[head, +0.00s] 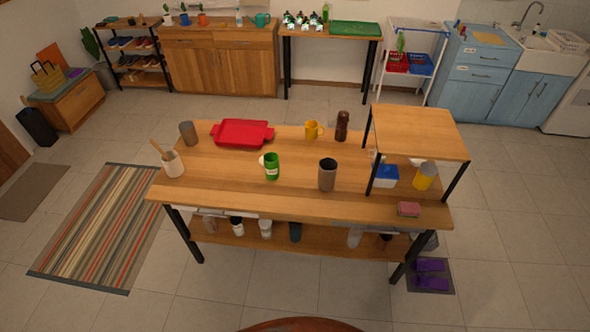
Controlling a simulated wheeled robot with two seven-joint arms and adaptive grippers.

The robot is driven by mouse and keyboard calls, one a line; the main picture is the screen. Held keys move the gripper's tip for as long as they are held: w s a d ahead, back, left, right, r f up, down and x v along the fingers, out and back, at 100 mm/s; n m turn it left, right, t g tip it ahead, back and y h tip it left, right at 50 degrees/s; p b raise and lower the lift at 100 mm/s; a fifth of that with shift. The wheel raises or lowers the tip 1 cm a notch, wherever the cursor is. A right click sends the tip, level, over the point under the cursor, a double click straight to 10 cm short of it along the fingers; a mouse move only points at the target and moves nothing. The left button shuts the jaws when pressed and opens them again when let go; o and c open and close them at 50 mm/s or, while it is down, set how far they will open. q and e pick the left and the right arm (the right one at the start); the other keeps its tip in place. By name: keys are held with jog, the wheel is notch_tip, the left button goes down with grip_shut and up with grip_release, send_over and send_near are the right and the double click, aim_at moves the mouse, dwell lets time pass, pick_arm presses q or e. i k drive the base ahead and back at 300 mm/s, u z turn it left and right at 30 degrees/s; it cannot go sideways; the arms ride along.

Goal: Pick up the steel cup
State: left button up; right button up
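Two greyish cups stand upright on the wooden table (225,178) in the head view. One grey cup (187,133) is at the table's far left corner. A taller brown-grey cup (327,176) with a dark inside stands near the front, right of the middle. I cannot tell for sure which of them is steel. Neither of my grippers is in view.
A green mug (272,167), a yellow mug (312,130), a brown grinder (342,126), a red tray (242,133) and a utensil crock (173,164) share the tabletop. A raised wooden shelf (420,130) covers the right end. A sponge (408,209) lies at the front right.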

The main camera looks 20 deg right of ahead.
aim_at(327, 167)
jog(key=u, duration=0.25)
jog(key=i, duration=1.2)
jog(key=z, duration=2.25)
